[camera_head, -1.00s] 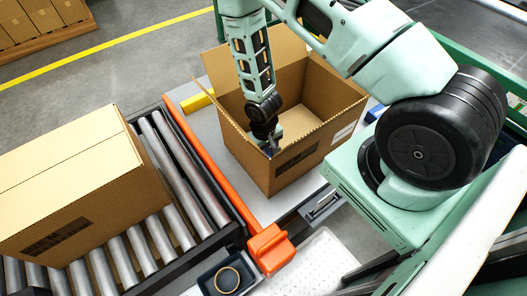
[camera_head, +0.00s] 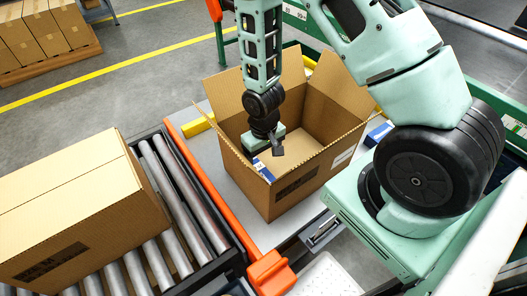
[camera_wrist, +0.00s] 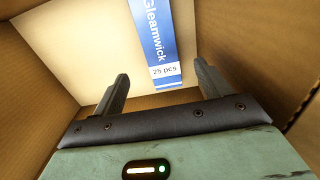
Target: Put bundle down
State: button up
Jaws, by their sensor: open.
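My gripper (camera_head: 278,150) is over the open cardboard box (camera_head: 236,165), just inside its top opening. In the wrist view its two fingers (camera_wrist: 160,92) are spread apart with nothing held between them. The bundle (camera_wrist: 153,40), blue and white with "Gleamwick" and "25 pcs" on it, lies inside the box beyond the fingertips. In the head view only a small blue and white part of the bundle (camera_head: 264,170) shows at the near left inside corner; the box wall and my gripper hide the rest.
A closed carton (camera_head: 70,205) sits on the roller conveyor (camera_head: 170,190) at left. An orange rail (camera_head: 205,190) runs between conveyor and box table. The box flaps stand up around the opening. A blue item (camera_head: 378,132) lies right of the box. Stacked cartons (camera_head: 45,35) stand far left.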

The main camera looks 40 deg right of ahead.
jog(key=shift+r, duration=1.05)
